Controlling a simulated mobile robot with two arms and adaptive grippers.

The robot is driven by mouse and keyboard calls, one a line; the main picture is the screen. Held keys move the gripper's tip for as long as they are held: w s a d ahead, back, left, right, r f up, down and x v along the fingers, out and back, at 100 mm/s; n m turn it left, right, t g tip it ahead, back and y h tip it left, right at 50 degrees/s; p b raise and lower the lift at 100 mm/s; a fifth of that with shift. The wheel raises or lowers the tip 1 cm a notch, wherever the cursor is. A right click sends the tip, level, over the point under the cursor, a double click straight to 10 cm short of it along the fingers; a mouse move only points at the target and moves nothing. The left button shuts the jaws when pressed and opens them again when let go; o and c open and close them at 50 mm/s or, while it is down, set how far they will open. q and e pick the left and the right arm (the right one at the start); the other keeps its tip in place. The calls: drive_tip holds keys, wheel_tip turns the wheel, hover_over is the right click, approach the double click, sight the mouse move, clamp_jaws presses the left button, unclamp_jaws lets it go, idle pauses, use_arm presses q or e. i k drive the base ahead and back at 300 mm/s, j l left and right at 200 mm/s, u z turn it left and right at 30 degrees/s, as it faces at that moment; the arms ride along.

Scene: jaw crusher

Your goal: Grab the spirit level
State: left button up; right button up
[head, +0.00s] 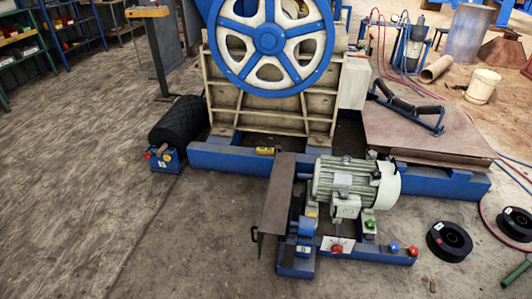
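A small yellow object with dark marks (265,151) sits at the blue base beam (225,158) of the crusher, left of the brown guard plate. It looks like the spirit level, but it is too small to be sure. Neither of my grippers shows in the head view.
The jaw crusher with its blue flywheel (268,40) stands at the back centre. A motor (345,183) and brown guard plate (277,195) stand in front. Black reels (449,241) and hoses lie at right. A yellow-topped post (147,12) stands left. The left floor is clear.

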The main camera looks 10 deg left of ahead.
sight(259, 151)
drive_tip(key=i+j+u, duration=0.8)
drive_tip(key=i, duration=0.4)
drive_tip(key=i+u, duration=0.3)
drive_tip(key=i, duration=0.45)
drive_tip(key=i+j+z, duration=0.1)
drive_tip(key=i+z, duration=0.4)
drive_tip(key=i+j+z, duration=0.25)
drive_tip(key=z, duration=0.25)
drive_tip(key=i+j+z, duration=0.45)
drive_tip(key=k+l, duration=0.05)
drive_tip(key=k, duration=0.05)
